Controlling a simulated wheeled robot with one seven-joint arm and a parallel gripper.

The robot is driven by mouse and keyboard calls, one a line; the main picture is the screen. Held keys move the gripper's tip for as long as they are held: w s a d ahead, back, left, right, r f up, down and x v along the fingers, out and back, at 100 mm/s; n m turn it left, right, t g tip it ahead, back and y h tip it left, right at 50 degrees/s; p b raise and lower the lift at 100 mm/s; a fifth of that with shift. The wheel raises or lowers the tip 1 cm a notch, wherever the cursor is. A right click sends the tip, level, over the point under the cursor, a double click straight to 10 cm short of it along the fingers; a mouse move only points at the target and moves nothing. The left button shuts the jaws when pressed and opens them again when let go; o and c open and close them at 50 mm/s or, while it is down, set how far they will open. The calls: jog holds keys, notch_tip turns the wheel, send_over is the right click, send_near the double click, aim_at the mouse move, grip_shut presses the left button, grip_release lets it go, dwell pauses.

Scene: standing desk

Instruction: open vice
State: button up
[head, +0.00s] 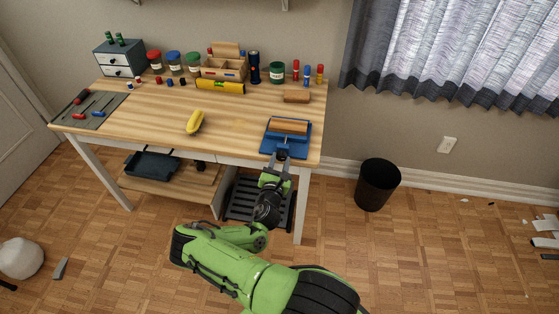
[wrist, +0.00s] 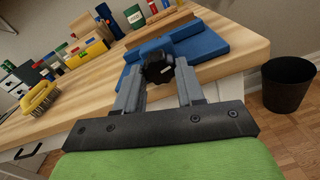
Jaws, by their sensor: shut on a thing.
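The blue vice (head: 271,147) sits at the right front corner of the wooden desk, with a wooden block (head: 289,127) lying along it. In the wrist view the blue vice (wrist: 205,45) shows its black knob (wrist: 159,68) facing me. My gripper (head: 280,160) is at the desk's front edge, and in the wrist view my gripper (wrist: 160,82) has one finger on each side of the knob, shut on it. The head view hides most of the knob behind my gripper. How far the vice jaws are apart cannot be told.
A yellow brush (head: 195,122) lies mid-desk. Jars, markers and a wooden organiser (head: 224,67) stand along the back. A loose wooden block (head: 297,96) lies behind the vice. A grey mat with tools (head: 96,98) is at the left. A black bin (head: 377,185) stands right of the desk.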

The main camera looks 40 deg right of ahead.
jog(key=n+p, duration=0.1)
jog(key=n, duration=0.6)
jog(key=shift+s+f, duration=0.1)
jog(key=n+p, duration=0.1)
jog(key=n, duration=0.5)
jog(key=shift+s+d, duration=0.1)
jog(key=shift+n, duration=0.3)
jog(key=o, duration=1)
jog(key=shift+o, duration=0.2)
